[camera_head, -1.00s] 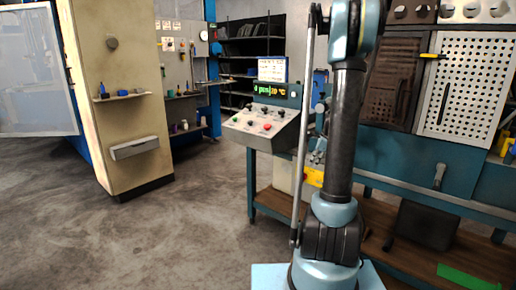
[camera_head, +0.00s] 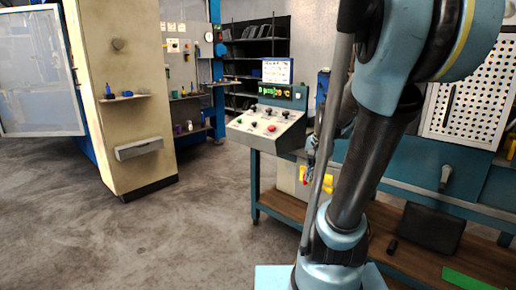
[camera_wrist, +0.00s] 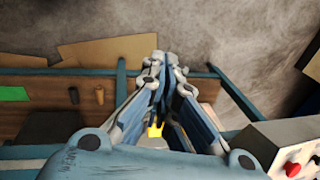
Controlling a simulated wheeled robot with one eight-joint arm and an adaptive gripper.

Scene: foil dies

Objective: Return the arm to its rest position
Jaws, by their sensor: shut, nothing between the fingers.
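My gripper (camera_wrist: 164,62) shows in the wrist view with its two fingers drawn together at the tips and nothing between them. It points down over the workbench (camera_wrist: 205,84), with bench shelf and concrete floor below it. In the head view my arm stands in the foreground right of centre, its dark link leaning to the right toward the top. The arm's upper end runs out of that picture.
A sloped control panel (camera_head: 266,126) with knobs stands at the bench's left end, close to my arm. A white pegboard (camera_head: 470,105) stands at the right. A beige cabinet (camera_head: 125,90) is at the left. The floor between is clear. A green piece (camera_head: 466,279) lies low right.

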